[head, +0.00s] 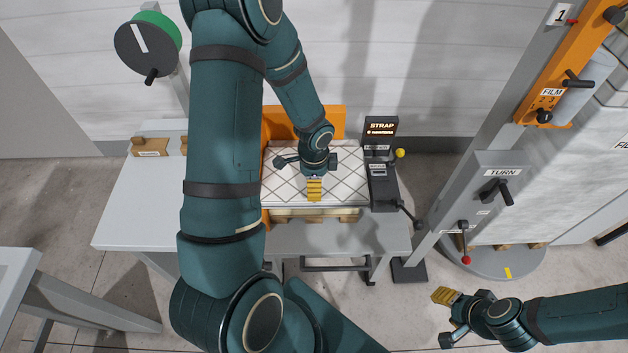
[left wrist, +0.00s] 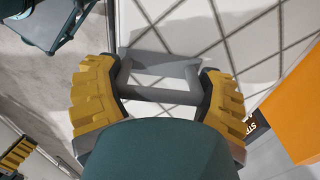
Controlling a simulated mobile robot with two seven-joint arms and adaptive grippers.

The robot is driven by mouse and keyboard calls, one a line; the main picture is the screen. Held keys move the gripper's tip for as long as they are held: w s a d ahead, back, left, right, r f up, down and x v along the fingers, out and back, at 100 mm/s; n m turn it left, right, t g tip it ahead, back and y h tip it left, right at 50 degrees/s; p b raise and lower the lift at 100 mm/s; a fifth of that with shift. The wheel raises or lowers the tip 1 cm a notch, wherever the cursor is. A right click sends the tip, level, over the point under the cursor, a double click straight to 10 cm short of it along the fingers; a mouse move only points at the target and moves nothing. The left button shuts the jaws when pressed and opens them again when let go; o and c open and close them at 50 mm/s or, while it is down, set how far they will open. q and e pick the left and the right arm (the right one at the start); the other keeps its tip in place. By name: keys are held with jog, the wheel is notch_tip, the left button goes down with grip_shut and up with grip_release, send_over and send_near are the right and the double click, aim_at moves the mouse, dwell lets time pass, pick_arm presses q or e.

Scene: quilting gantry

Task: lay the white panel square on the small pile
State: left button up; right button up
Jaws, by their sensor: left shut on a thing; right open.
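The white panel (head: 346,184) has a dark diamond pattern and lies flat below my left gripper (head: 314,190), in front of an orange backboard (head: 330,122). In the left wrist view, the yellow fingers of my left gripper (left wrist: 160,88) are shut on a grey handle (left wrist: 160,72) over the panel's patterned face (left wrist: 205,35). A wooden base (head: 300,215) shows under the panel's front edge. My right gripper (head: 447,314) is open and empty at lower right, away from the panel.
A strap machine (head: 383,187) with a lit sign and a yellow-knobbed lever stands just right of the panel. A grey post labelled TURN (head: 492,185) stands farther right, beside a round turntable (head: 500,263). A pale table (head: 135,210) at left has bare room.

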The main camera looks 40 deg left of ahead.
pick_arm(q)
jog(key=o, duration=1.2)
notch_tip(320, 180, up, 12)
jog(key=shift+r, duration=0.1)
